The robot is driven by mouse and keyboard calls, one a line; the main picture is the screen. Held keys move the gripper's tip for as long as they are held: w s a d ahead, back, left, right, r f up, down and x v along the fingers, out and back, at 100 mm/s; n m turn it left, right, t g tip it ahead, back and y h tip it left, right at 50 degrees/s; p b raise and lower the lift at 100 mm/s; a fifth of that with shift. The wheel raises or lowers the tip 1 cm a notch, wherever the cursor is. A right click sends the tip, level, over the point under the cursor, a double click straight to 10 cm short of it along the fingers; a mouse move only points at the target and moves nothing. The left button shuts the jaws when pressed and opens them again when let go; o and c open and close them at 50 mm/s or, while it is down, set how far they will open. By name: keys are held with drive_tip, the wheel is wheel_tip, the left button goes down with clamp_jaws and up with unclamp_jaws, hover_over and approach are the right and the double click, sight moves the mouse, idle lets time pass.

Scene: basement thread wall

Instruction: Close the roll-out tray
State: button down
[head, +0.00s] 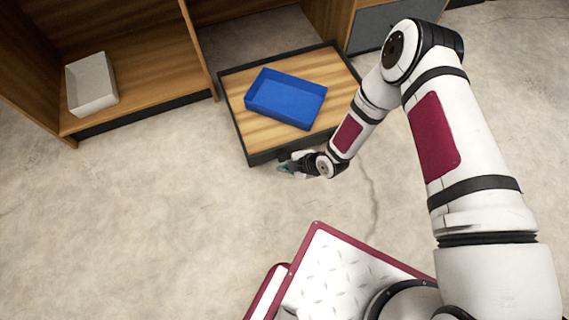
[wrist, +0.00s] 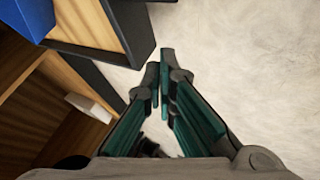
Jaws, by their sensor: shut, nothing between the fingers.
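The roll-out tray (head: 240,115) is a wooden board with a dark raised rim, pulled out of the cabinet over the concrete floor. A blue open box (head: 286,98) sits on it. In the wrist view the tray's dark rim (wrist: 135,35) shows at the upper left, with a corner of the blue box (wrist: 28,18). My gripper (head: 285,168) is low in front of the tray's front edge, near its middle. Its fingers (wrist: 163,68) are shut and empty. I cannot tell whether they touch the tray front.
The wooden cabinet (head: 150,80) stands behind, with an open bay to the left holding a white box (head: 91,84). A grey panel (head: 385,22) is at the right of the tray bay. Concrete floor (head: 130,210) is clear in front and to the left.

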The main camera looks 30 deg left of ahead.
drive_tip(key=w+a+f+b, duration=0.2)
drive_tip(key=a+f+b, duration=0.3)
drive_tip(key=a, duration=0.3)
drive_tip(key=shift+w+f, duration=0.4)
drive_tip(key=shift+f, duration=0.25)
